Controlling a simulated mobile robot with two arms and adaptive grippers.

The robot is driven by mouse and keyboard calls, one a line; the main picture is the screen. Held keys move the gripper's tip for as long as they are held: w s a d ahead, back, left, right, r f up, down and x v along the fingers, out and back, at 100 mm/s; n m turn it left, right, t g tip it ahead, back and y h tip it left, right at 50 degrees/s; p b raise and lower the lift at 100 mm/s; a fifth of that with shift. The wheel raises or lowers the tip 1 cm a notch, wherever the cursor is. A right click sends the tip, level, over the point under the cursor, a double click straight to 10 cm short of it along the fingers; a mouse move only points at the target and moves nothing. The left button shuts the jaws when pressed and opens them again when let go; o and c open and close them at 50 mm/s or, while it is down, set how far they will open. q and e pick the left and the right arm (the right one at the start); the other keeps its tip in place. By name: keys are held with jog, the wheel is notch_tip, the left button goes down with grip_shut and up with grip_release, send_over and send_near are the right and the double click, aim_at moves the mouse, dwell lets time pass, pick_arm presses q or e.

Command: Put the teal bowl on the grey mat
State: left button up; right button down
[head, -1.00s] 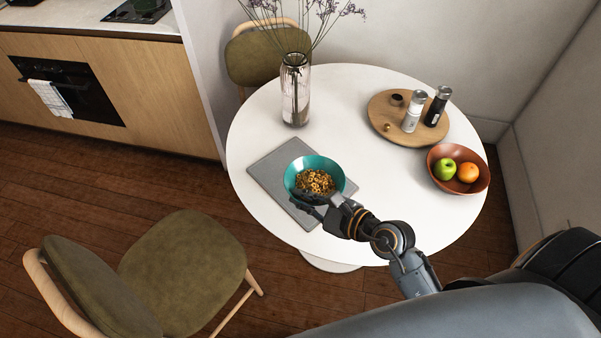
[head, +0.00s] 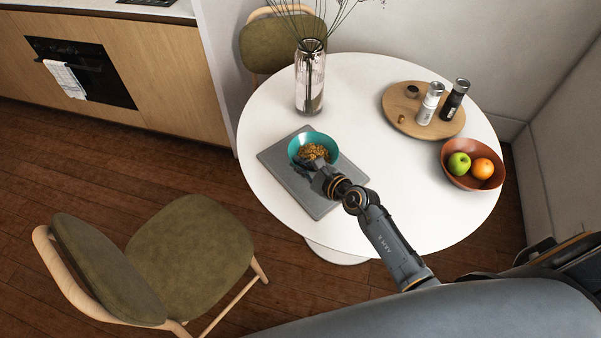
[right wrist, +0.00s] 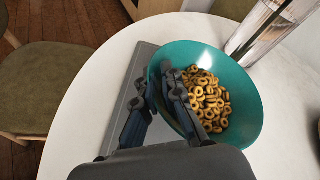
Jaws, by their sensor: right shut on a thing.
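The teal bowl (head: 331,149), with ring-shaped cereal in it, is over the far part of the grey mat (head: 321,206) in the head view. It is roughly upright; I cannot tell whether its base touches the mat. My right gripper (head: 309,167) is shut on the bowl's near rim. In the right wrist view my right gripper (right wrist: 182,105) has its fingers at the left side of the bowl (right wrist: 246,108), one reaching inside. Bare mat (right wrist: 124,98) shows left of the bowl; the part under it is hidden. My left gripper is out of view.
A glass vase (head: 310,80) with dry stems stands just behind the mat. A round wooden tray (head: 400,115) with bottles and a brown bowl of fruit (head: 460,180) are at the right of the white table (head: 365,85). A green chair (head: 195,250) stands at front left.

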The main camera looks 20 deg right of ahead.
aim_at(300, 179)
jog(key=shift+w+f, duration=0.25)
jog(key=shift+f, duration=0.05)
jog(key=f+b, duration=0.2)
jog(key=f, duration=0.1)
jog(key=shift+w+d+f, duration=0.1)
jog(key=shift+w+f, duration=0.1)
jog(key=c, duration=1.5)
grip_release()
jog(key=v, duration=1.2)
jog(key=shift+s, duration=0.1)
